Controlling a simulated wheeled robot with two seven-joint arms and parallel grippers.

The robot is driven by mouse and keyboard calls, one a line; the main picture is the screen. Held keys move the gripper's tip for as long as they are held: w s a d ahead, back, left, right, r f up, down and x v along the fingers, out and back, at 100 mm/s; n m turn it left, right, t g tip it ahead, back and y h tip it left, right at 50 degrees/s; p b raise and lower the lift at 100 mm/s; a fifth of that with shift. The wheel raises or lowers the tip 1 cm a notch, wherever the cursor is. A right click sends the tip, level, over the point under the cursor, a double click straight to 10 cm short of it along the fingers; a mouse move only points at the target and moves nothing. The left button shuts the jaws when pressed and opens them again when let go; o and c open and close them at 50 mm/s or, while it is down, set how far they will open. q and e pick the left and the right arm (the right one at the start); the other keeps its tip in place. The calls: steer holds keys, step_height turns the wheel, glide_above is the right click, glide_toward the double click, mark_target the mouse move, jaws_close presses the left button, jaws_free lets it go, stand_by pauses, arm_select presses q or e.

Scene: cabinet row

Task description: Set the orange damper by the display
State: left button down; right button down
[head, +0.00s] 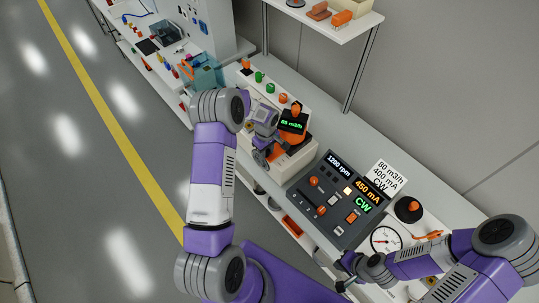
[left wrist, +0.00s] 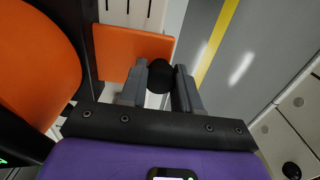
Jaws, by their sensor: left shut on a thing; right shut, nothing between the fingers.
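The orange damper (head: 293,139) shows as an orange part just below the small green-lit display (head: 292,122), which reads about 85 m3/h. In the left wrist view its flat orange plate (left wrist: 128,50) lies beyond the fingers, with a round black knob (left wrist: 160,76) at its edge. My left gripper (head: 262,158) is shut on that knob, which also shows between the fingers in the left wrist view (left wrist: 160,84). The hand hides part of the damper in the head view. My right gripper (head: 346,284) is shut and empty, near the dark panel's lower right corner.
A white card (head: 385,174) reads 80 m3/h, 400 mA, CW. A round gauge (head: 385,240) stands near my right arm. A shelf (head: 325,22) hangs above; open floor (head: 110,150) lies left.

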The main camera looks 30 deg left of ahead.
arm_select(q)
steer(key=c, duration=0.8)
jaws_free()
steer(key=shift+s, duration=0.1)
step_height(320, 180, up, 8)
steer(key=shift+f+b, duration=0.2)
steer(key=shift+b, duration=0.15)
